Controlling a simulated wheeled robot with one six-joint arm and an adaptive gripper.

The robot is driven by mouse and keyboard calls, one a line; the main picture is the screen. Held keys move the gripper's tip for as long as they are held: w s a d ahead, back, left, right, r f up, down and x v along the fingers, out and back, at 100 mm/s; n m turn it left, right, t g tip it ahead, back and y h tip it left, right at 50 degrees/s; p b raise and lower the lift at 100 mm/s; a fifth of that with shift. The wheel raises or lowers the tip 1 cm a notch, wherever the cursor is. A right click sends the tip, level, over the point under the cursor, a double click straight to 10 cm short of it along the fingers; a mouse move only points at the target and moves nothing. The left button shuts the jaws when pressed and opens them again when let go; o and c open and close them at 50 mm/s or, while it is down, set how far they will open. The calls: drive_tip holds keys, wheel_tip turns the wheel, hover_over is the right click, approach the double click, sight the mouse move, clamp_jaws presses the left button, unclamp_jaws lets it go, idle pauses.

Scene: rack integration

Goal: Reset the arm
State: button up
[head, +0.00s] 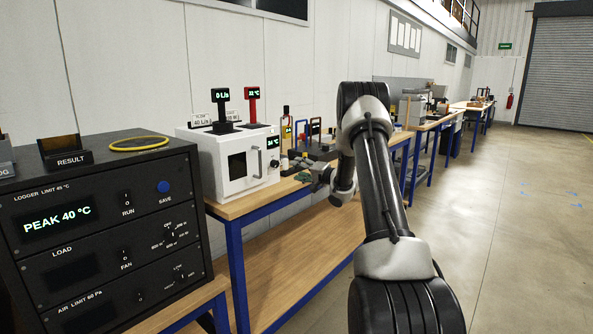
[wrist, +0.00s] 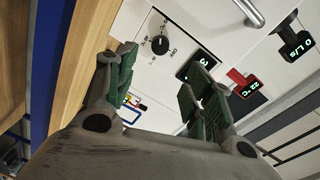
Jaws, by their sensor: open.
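My arm (head: 378,170) stretches forward from the bottom of the head view, folded over at a high elbow. My gripper (head: 308,172) is at its far end, above the front edge of the workbench, just right of the white oven-like box (head: 214,168). In the wrist view my gripper (wrist: 160,85) is open, with its green-padded fingers spread wide and nothing between them. Behind the fingers, the white box front (wrist: 165,22) shows a black knob (wrist: 159,44), a handle and a small display.
A black rack (head: 105,230) with "PEAK 40 °C" stands at the left, a yellow ring (head: 139,143) on top. A black display (head: 221,97) and a red display (head: 252,93) stand on the white box. More benches line the wall. The floor (head: 530,220) at right is clear.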

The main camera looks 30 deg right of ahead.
idle(0.4)
drive_tip(key=s+d+f+n+g+h, duration=0.1)
drive_tip(key=s+d+f+g+h, duration=0.25)
drive_tip(key=f, duration=0.25)
drive_tip(key=s+d+f+n+g+h, duration=0.1)
drive_tip(key=s+d+f+g+h, duration=0.1)
drive_tip(key=d+f, duration=0.35)
drive_tip(key=s+f+n+g+h, duration=0.15)
drive_tip(key=s+g, duration=0.25)
drive_tip(key=s, duration=0.5)
drive_tip(key=s+a+r+n+g, duration=0.1)
drive_tip(key=s+a+r+n, duration=0.1)
drive_tip(key=s+a+r, duration=0.6)
drive_tip(key=s+a+r+n+y, duration=0.1)
drive_tip(key=s+a+r+n, duration=0.2)
drive_tip(key=s+a+r, duration=0.5)
drive_tip(key=s+a+r+n+g, duration=0.1)
drive_tip(key=s+a+r, duration=0.7)
drive_tip(key=s, duration=1.5)
drive_tip(key=a+n, duration=0.1)
drive_tip(key=a, duration=0.4)
drive_tip(key=shift+a+r+g+y, duration=0.2)
drive_tip(key=shift+a+g+y, duration=0.1)
drive_tip(key=shift+a+g, duration=0.05)
